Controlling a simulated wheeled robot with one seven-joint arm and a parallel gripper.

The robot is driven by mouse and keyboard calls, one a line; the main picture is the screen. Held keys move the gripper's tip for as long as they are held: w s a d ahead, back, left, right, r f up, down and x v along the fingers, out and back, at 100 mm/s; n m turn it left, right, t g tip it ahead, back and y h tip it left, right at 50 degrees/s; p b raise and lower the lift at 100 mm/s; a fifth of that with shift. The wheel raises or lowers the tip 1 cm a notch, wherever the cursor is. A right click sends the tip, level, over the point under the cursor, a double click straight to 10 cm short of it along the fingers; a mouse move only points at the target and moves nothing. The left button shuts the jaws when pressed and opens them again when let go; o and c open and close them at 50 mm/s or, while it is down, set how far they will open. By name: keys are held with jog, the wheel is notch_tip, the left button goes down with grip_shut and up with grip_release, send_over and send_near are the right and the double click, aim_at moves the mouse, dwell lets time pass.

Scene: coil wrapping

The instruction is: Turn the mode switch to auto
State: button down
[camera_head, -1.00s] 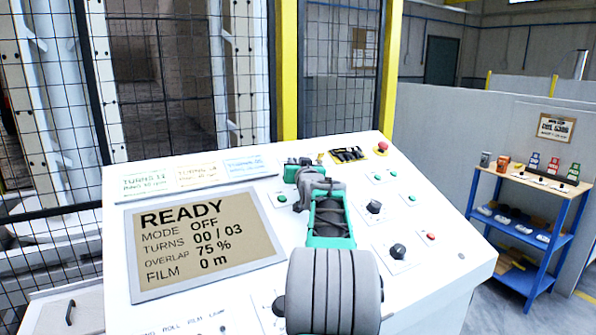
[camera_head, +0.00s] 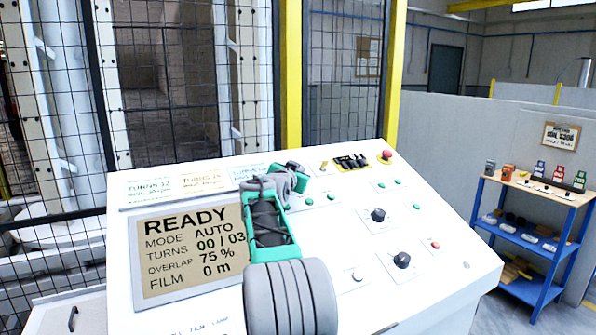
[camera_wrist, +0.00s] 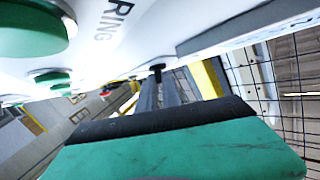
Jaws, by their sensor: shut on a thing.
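The display (camera_head: 192,255) on the white sloped panel reads READY, MODE AUTO, TURNS 00 / 03. The switch's pointer cannot be read.
Two black knobs, one upper (camera_head: 378,215) and one lower (camera_head: 402,260), sit right of my arm among green and red buttons. A red stop button (camera_head: 387,155) is at the top right corner. Mesh fencing (camera_head: 340,80) stands behind the panel. A blue shelf (camera_head: 530,235) stands at right.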

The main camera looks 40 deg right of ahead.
jog(key=shift+f, duration=0.15)
jog(key=c, duration=1.5)
grip_release()
jog(key=b+v, duration=0.2)
jog(key=v, duration=0.5)
jog(key=shift+s+a, duration=0.2)
jog(key=shift+a, duration=0.05)
